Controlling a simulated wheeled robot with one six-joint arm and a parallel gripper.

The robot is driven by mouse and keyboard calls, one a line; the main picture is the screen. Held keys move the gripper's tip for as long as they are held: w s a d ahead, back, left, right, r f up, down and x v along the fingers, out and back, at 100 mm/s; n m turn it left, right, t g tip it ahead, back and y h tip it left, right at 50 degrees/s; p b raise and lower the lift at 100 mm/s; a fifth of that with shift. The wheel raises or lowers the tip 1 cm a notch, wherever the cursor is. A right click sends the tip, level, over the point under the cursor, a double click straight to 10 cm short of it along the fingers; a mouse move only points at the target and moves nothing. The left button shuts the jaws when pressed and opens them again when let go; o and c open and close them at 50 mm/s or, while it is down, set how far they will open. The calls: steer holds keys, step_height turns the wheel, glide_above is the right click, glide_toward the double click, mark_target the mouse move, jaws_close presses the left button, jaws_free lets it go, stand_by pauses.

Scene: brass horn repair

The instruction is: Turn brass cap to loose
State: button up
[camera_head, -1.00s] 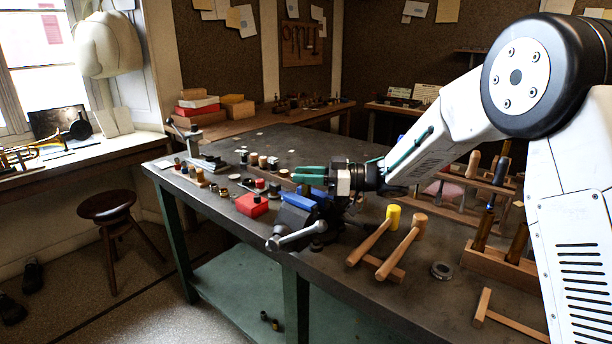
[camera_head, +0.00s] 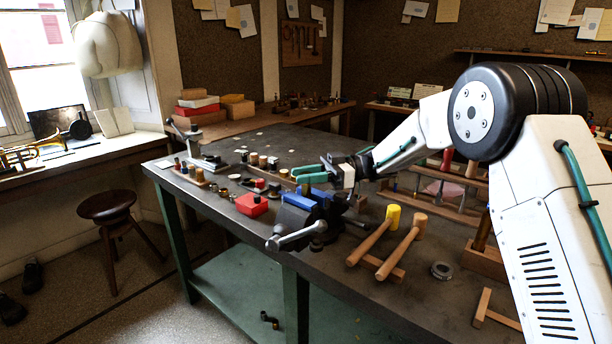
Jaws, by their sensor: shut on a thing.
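My gripper (camera_head: 311,175) has teal fingers and reaches in from the right, pointing left, just above the bench vise. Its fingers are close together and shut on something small. The thing between them is hidden by the fingers, so I cannot make out the brass cap clearly. The vise (camera_head: 294,228) is dark with blue jaw pads (camera_head: 299,201) and a grey handle at its front. It stands at the front edge of the workbench (camera_head: 345,290), directly below and in front of my fingers.
A red box (camera_head: 251,204) and several small jars and parts stand left of the vise. A yellow-headed mallet (camera_head: 374,236) and a wooden mallet (camera_head: 403,246) lie to its right, near a metal ring (camera_head: 441,270). Tool racks (camera_head: 450,200) stand further right. The bench's back middle is mostly clear.

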steer(key=o, duration=1)
steer(key=shift+d, duration=0.1)
steer(key=v, duration=0.7)
steer(key=shift+w+d, duration=0.15)
steer(key=shift+d, duration=0.1)
steer(key=shift+r, duration=0.15)
